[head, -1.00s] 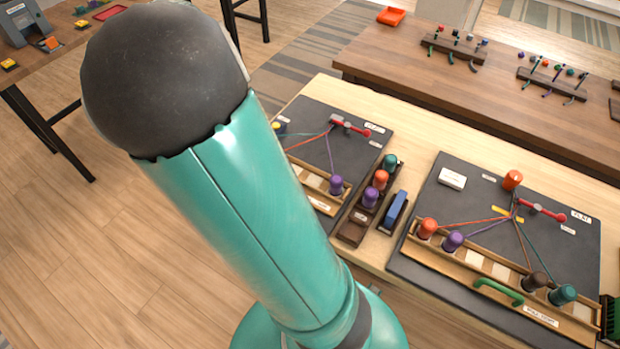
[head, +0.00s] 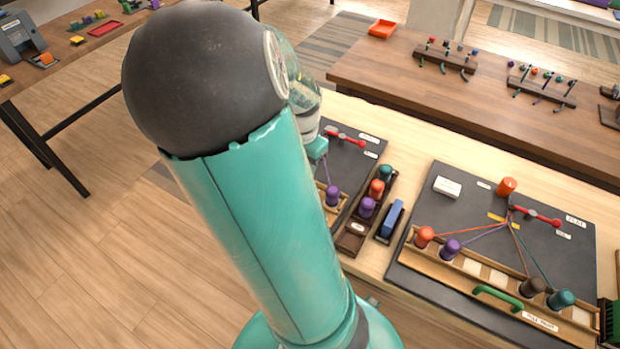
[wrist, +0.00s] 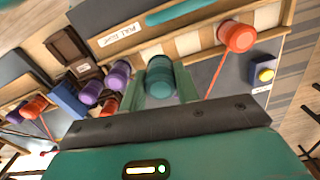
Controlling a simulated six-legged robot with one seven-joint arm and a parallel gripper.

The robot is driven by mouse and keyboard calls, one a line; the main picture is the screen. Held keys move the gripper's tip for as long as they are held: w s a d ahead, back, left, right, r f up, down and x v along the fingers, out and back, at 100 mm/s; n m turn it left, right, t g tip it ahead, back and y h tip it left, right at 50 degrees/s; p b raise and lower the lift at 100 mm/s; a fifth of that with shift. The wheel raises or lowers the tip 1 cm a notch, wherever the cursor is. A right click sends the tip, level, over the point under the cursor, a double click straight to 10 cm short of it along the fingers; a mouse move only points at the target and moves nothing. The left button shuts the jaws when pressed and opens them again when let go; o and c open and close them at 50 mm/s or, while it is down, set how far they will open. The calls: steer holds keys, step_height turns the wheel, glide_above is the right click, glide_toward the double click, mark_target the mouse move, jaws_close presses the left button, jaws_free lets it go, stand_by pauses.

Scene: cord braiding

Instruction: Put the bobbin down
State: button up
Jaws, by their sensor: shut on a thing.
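A teal bobbin (wrist: 160,78) sits between the two green fingers of my gripper (wrist: 160,95) in the wrist view, and the gripper is shut on it. It is over or at the pale wooden bobbin rail (wrist: 190,42) of the left board, between a purple bobbin (wrist: 119,74) and an orange bobbin (wrist: 238,37). I cannot tell whether it touches the rail. In the head view my arm hides the gripper and much of the left board (head: 362,160); the purple bobbin (head: 333,195) shows there.
A dark holder (head: 352,238) with teal, orange and purple bobbins stands between the boards, beside a blue block (head: 393,218). The right board (head: 575,255) has several bobbins with cords. A yellow button (wrist: 265,75) lies beyond the orange bobbin.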

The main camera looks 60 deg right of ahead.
steer(key=shift+s+d+f, duration=0.2)
steer(key=shift+s+f, duration=0.2)
steer(key=shift+f, duration=0.1)
steer(key=shift+s+d+f, duration=0.2)
steer(key=shift+s+f, duration=0.15)
steer(key=shift+f, duration=1.65)
steer(key=shift+f, duration=0.25)
steer(key=shift+f, duration=0.1)
steer(key=o, duration=1)
step_height(320, 180, up, 11)
steer(key=shift+w+r, duration=0.1)
steer(key=shift+r, duration=0.75)
